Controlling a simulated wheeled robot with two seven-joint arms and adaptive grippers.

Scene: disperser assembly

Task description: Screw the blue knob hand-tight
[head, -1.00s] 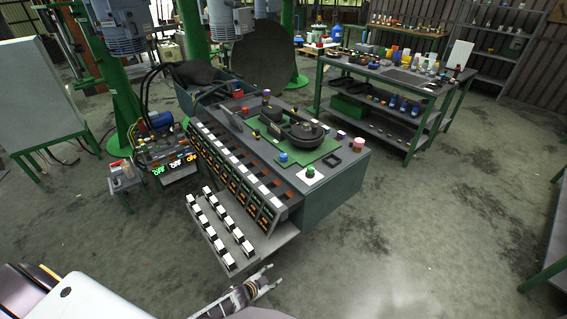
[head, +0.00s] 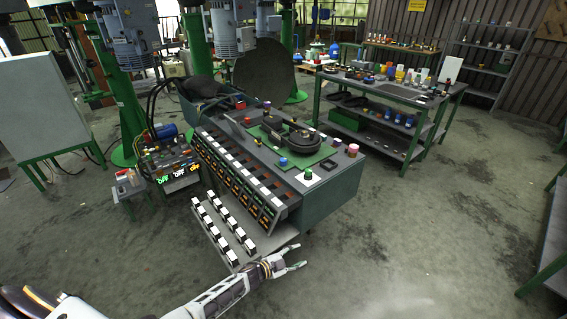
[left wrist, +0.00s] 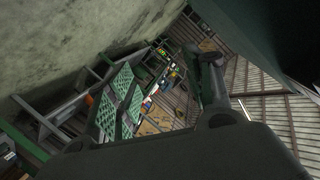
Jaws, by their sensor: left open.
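The blue knob (head: 283,162) stands upright on the near edge of the green plate (head: 308,158) on top of the grey bench. I cannot tell from here how tightly it sits. My left gripper (head: 301,256) is open and empty, low in front of the bench's near right corner and well apart from the knob. The left wrist view shows part of this gripper (left wrist: 212,85) but not the knob. My right gripper is not in view.
A worktable (head: 385,85) stands behind right.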

